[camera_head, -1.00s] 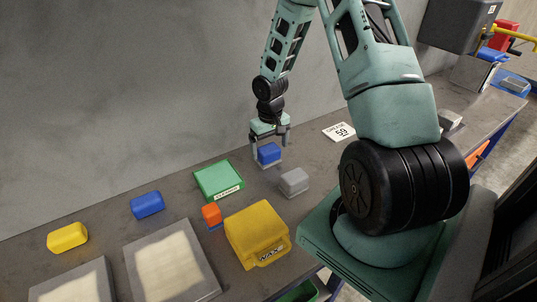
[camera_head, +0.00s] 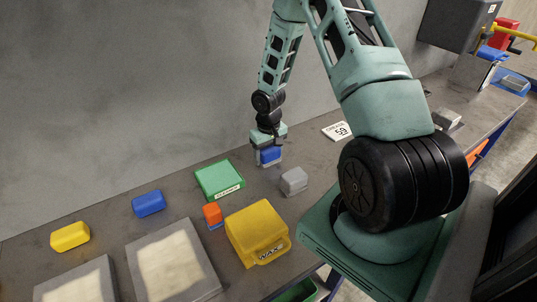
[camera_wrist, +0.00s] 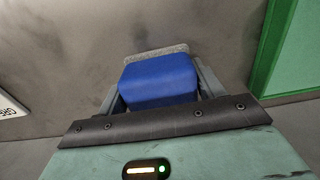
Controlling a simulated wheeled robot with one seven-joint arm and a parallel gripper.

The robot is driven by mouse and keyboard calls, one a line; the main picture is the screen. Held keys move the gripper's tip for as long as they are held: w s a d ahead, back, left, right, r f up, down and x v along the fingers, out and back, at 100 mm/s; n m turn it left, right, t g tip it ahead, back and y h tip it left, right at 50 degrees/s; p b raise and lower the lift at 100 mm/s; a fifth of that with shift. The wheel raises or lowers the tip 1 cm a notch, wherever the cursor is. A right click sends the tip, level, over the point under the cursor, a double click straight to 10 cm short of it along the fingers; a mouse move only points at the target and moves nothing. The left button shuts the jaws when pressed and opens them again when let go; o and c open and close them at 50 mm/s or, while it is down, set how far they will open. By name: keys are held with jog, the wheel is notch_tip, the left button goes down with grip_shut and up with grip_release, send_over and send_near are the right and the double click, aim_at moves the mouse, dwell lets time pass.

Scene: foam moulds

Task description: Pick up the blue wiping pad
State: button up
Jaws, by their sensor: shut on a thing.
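The blue wiping pad (camera_head: 269,155), a blue block with a pale grey layer along its underside, is at the far side of the grey worktop near the wall. My gripper (camera_head: 268,153) reaches down over it and is shut on its sides. In the wrist view the blue pad (camera_wrist: 160,80) sits between the two fingers, with its grey layer showing along the far edge. It appears to be at the worktop surface; I cannot tell whether there is a gap beneath it.
A green box (camera_head: 219,181), a grey block (camera_head: 293,181), an orange block (camera_head: 212,214) and a yellow wax box (camera_head: 257,235) stand nearby. Another blue block (camera_head: 148,203) and a yellow block (camera_head: 70,236) lie left, near framed moulds (camera_head: 215,291). A white number card (camera_head: 337,131) lies right.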

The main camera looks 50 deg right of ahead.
aim_at(269, 147)
notch_tip(269, 147, up, 10)
jog(key=shift+b, duration=0.65)
